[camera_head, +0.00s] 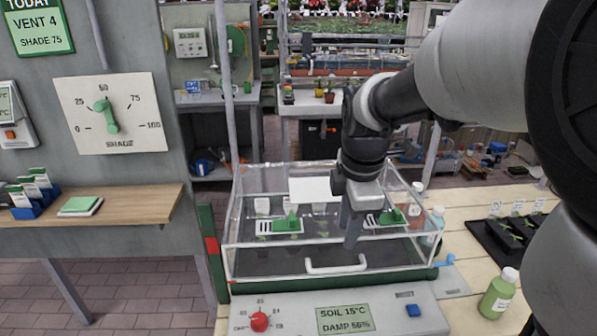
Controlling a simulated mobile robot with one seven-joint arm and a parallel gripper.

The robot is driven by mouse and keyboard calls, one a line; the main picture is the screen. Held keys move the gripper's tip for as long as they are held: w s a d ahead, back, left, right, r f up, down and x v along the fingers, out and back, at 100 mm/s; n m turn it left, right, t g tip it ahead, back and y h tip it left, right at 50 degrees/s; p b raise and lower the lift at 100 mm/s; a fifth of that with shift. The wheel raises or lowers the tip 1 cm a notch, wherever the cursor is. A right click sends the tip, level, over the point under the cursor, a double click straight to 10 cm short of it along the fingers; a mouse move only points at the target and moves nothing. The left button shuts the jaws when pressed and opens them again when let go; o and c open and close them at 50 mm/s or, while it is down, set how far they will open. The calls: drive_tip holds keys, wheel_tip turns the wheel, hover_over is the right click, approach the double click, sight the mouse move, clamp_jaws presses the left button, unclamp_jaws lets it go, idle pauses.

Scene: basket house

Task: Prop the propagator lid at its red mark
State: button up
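The propagator is a clear box-like lid (300,250) over a dark tray with a green rim (290,284). A white handle (336,267) is on the lid's front. The lid's front edge appears low, at the green rim; I cannot tell if there is a small gap. A green upright post (207,262) stands at its left front corner and bears a red mark (211,246). My gripper (350,243) points down over the lid, behind and right of the handle. Its fingers overlap in this view, so their opening is unclear. I see nothing held in it.
Two green vent pieces (287,222) (391,217) sit on the lid. In front is a control panel (285,312) with a red knob. A green bottle (498,294) and seedling tray (503,236) stand right. A wooden shelf (145,204) is left.

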sight(340, 267)
drive_tip(key=f, duration=0.4)
drive_tip(key=w+f+b, duration=0.1)
drive_tip(key=f, duration=0.3)
drive_tip(key=w+f, duration=0.1)
drive_tip(key=f, duration=0.3)
drive_tip(key=shift+w+f+b, duration=0.15)
drive_tip(key=shift+f+b, duration=0.05)
drive_tip(key=shift+b, duration=0.1)
clamp_jaws()
